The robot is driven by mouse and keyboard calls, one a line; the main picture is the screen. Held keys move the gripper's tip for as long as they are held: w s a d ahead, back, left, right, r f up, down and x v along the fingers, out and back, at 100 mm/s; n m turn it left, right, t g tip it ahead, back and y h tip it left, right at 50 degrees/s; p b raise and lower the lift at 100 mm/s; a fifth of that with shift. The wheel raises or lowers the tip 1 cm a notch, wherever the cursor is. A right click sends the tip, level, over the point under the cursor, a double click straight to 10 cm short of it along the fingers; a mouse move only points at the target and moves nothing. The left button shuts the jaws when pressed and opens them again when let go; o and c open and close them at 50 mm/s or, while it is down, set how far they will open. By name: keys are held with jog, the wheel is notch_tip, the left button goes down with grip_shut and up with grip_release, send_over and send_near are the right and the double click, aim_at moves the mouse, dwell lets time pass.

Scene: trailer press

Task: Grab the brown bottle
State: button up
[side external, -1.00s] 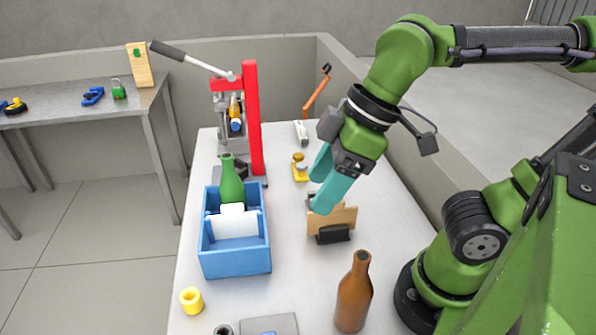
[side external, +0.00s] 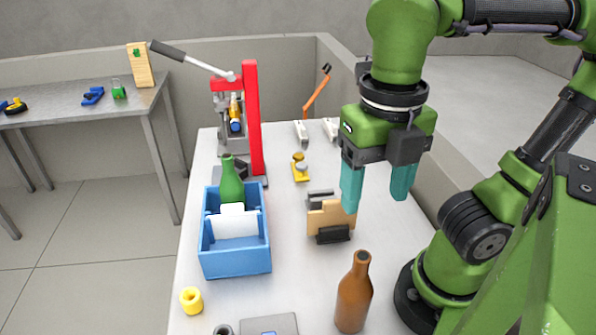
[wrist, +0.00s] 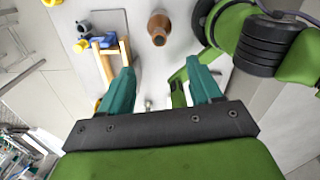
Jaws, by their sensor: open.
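The brown bottle (side external: 353,295) stands upright on the white table near the front right in the side external view. In the wrist view the brown bottle (wrist: 159,27) shows from above at the top middle, beyond the fingertips. My gripper (side external: 377,203) is open and empty, with its teal fingers pointing down. It is above and behind the bottle, apart from it. In the wrist view my gripper (wrist: 162,85) shows a wide gap between its two fingers.
A blue crate (side external: 236,262) holding a green bottle (side external: 231,182) stands to the left. A wooden holder with a black clip (side external: 331,222) stands behind the brown bottle. A red press (side external: 252,120) is at the back. A yellow cup (side external: 191,300) is at front left.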

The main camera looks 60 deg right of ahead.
aim_at(362, 255)
notch_tip(362, 255, down, 15)
jog(key=shift+r, duration=0.2)
dwell(0.3)
jog(key=shift+c, duration=0.2)
grip_shut()
jog(key=shift+w, duration=0.1)
dwell(1.1)
